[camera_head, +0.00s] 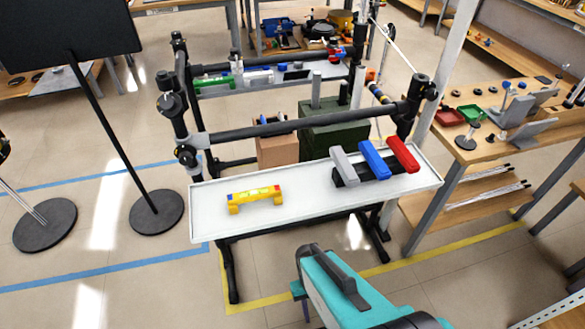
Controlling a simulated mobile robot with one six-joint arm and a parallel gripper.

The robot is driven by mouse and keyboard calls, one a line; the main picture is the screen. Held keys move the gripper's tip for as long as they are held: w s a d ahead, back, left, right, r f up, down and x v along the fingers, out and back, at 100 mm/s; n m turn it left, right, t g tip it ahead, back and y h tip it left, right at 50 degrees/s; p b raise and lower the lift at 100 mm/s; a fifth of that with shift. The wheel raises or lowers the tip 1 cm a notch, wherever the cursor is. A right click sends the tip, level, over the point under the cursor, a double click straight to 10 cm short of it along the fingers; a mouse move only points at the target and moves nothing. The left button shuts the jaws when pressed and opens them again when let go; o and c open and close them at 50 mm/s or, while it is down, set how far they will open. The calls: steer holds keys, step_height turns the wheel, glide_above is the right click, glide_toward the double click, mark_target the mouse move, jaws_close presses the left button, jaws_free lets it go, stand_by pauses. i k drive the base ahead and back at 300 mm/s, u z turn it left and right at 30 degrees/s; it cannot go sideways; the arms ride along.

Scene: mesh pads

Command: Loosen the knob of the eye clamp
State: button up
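I cannot single out the eye clamp or its knob for certain. A dark horizontal bar (300,122) runs behind the white shelf, between two dark uprights. A dark clamp fitting (188,155) with round parts sits at the bar's left end. Another dark clamp fitting (422,88) sits at its right end. A further dark fitting (170,103) is higher on the left upright. At this distance the knobs are too small to tell apart. I cannot make out my gripper; its fingers do not show.
The white shelf (320,200) holds a yellow level (255,198) and a black rack with grey (343,163), blue (374,158) and red (403,154) blocks. A teal body with a dark handle (335,272) fills the bottom. A wooden bench (490,150) stands right. Floor at left is partly clear.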

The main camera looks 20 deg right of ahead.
mark_target(431, 94)
steer(key=u, duration=0.55)
steer(key=k, duration=0.5)
steer(key=u, duration=0.1)
